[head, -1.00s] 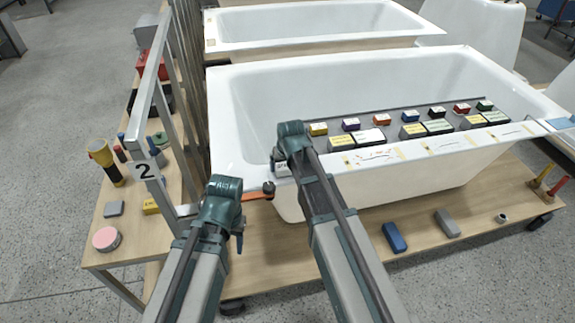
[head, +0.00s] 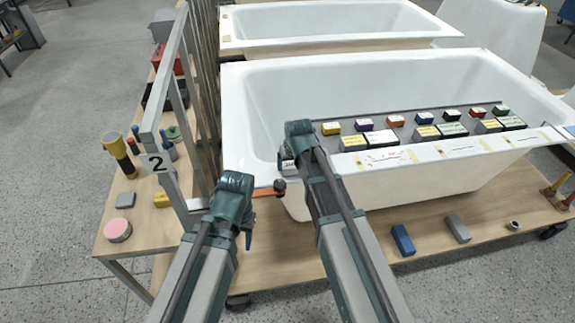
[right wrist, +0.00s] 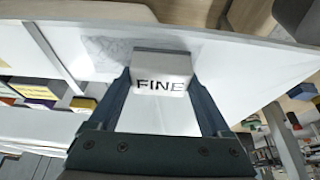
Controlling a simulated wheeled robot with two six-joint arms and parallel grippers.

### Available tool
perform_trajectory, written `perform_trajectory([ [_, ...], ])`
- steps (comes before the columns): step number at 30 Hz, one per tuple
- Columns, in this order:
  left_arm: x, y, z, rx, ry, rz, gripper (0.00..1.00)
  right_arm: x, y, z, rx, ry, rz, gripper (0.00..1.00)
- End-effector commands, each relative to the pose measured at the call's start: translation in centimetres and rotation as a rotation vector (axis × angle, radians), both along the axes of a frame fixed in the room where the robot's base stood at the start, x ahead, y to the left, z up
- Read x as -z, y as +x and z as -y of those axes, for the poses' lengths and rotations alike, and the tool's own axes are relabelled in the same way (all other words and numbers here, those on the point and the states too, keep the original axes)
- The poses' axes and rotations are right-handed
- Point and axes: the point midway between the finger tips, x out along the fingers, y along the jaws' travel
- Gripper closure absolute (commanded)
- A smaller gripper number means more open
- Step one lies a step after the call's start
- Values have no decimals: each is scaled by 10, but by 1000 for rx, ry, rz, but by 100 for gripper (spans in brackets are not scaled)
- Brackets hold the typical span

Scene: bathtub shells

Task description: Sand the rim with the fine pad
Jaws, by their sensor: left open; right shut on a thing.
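The white bathtub shell's rim (head: 400,156) runs along the near side of the front tub. My right gripper (head: 290,158) is over the rim's left front corner, shut on the fine pad. In the right wrist view the pad (right wrist: 160,72) is a pale block marked "FINE" between the two fingers, against the white tub surface. A grey, scuffed patch (right wrist: 105,48) lies beside the pad there. In the head view the pad is mostly hidden by the gripper. My left gripper (head: 243,212) is open, below the rim's left corner; its fingertips are partly hidden.
Small coloured boxes and labelled blocks (head: 440,131) stand on a grey shelf across the tub. Taped marks (head: 463,146) lie on the rim. An orange tool (head: 268,192) is near my left gripper. A metal rack (head: 172,120) stands left. A blue block (head: 403,240) lies on the wooden platform.

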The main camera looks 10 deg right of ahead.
Motion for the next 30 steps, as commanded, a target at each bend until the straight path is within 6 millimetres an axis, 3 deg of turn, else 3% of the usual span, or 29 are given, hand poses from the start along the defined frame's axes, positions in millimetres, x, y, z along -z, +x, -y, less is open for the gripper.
perform_trajectory([
  [6,2,0,0,0,0,0,50,2,0,21,3,-4,-2,62],
  [17,2,0,0,0,0,0,50,2,0,31,4,-8,-3,62],
  [30,0,0,0,0,0,0,50,0,1,63,4,-8,-3,62],
])
